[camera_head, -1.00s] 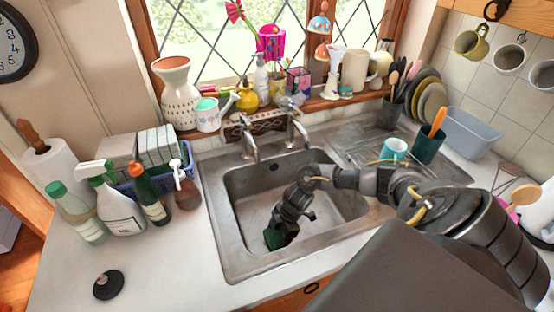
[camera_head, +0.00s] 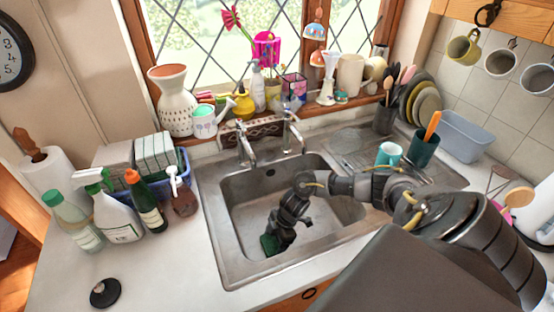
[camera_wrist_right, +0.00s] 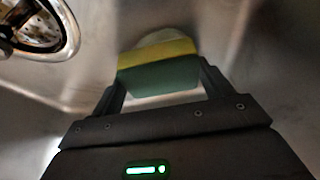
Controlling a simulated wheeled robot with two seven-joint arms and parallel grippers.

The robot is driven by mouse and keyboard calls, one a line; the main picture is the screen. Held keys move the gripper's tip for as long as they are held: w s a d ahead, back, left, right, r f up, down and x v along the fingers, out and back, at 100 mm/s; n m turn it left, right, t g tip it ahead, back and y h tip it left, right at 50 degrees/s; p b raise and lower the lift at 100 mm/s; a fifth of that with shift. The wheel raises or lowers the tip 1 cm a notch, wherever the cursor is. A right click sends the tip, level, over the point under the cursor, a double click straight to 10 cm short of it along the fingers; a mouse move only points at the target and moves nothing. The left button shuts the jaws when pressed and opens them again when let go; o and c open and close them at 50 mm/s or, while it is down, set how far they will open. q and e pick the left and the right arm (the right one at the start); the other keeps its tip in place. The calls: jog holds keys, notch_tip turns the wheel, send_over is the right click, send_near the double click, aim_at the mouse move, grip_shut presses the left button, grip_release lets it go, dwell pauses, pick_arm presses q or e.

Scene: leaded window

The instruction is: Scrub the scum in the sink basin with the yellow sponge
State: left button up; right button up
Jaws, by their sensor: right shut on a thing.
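The sponge (camera_wrist_right: 158,72), yellow on one layer and green on the other, is between the fingers of my right gripper (camera_wrist_right: 160,85) in the right wrist view. The gripper is shut on it. In the head view, my right gripper (camera_head: 274,238) points down into the steel sink basin (camera_head: 245,212), near its front left part. Only a dark green bit of the sponge (camera_head: 267,244) shows there. A pale, rounded patch that looks like scum (camera_wrist_right: 166,37) shows just past the sponge, partly hidden by it. I cannot tell whether the sponge touches the basin floor. My left gripper is out of view.
The metal drain (camera_wrist_right: 35,25) is at the wrist view's upper left. Two taps (camera_head: 246,150) stand behind the basin. Bottles (camera_head: 118,215) crowd the left counter; a black round stopper (camera_head: 105,292) lies in front. A teal mug (camera_head: 389,154) stands on the right drainboard.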

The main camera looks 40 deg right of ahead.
jog(key=shift+a+f, duration=0.15)
jog(key=shift+a, duration=0.4)
jog(key=shift+d, duration=0.1)
jog(key=shift+s+d, duration=0.2)
jog(key=shift+d, duration=0.4)
jog(key=shift+s+d, duration=0.2)
jog(key=shift+d, duration=0.35)
jog(key=shift+w+a+r+p, duration=0.15)
jog(key=shift+a+p, duration=0.1)
jog(key=shift+a, duration=0.15)
jog(key=shift+w+a+r+p, duration=0.15)
jog(key=shift+a+p, duration=0.1)
jog(key=shift+a, duration=0.15)
jog(key=shift+w+a+f, duration=0.1)
jog(key=shift+w+a, duration=0.15)
jog(key=shift+a, duration=0.1)
jog(key=shift+d, duration=0.1)
jog(key=shift+s+d+f, duration=0.15)
jog(key=shift+s+d, duration=0.1)
jog(key=shift+d, duration=0.25)
jog(key=shift+w, duration=0.1)
